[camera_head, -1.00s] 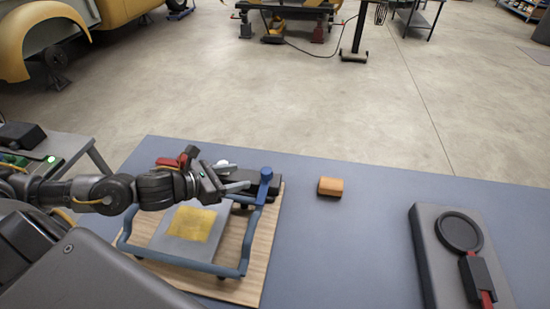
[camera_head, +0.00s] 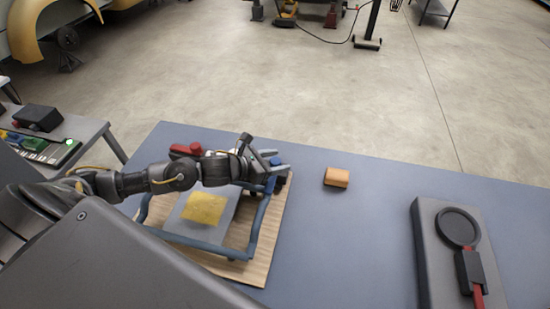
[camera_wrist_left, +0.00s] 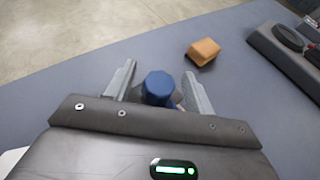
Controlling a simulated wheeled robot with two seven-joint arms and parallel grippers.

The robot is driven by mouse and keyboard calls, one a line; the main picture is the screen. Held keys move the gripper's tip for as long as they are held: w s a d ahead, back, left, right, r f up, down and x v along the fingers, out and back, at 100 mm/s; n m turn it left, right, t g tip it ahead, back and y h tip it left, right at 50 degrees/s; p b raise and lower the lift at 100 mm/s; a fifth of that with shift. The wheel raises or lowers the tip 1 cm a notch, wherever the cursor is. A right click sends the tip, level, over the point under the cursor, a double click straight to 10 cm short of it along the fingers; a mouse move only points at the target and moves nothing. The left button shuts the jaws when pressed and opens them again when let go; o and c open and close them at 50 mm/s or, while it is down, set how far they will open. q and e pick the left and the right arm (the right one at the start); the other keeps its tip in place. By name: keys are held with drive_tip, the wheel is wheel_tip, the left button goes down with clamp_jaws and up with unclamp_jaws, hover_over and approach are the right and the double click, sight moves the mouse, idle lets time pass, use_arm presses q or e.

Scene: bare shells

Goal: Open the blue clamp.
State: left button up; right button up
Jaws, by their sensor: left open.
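The blue clamp (camera_head: 277,163) stands at the far right corner of a blue-grey frame (camera_head: 262,226) on a wooden board. Its dark blue knob also shows in the left wrist view (camera_wrist_left: 158,86). My left gripper (camera_head: 278,161) is open in the head view, at the clamp. In the left wrist view its two fingers (camera_wrist_left: 158,88) stand on either side of the knob, with gaps visible. The lower part of the clamp is hidden by the gripper. A grey plate with a yellow patch (camera_head: 204,208) lies within the frame. My right gripper is not in view.
A red clamp part (camera_head: 184,150) sits at the far left of the frame, partly behind my left arm. An orange block (camera_head: 336,177) lies to the right. A grey fixture with a black ring (camera_head: 430,262) is farther right. The table between is clear.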

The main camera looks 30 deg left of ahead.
use_arm(q)
clamp_jaws()
idle(0.4)
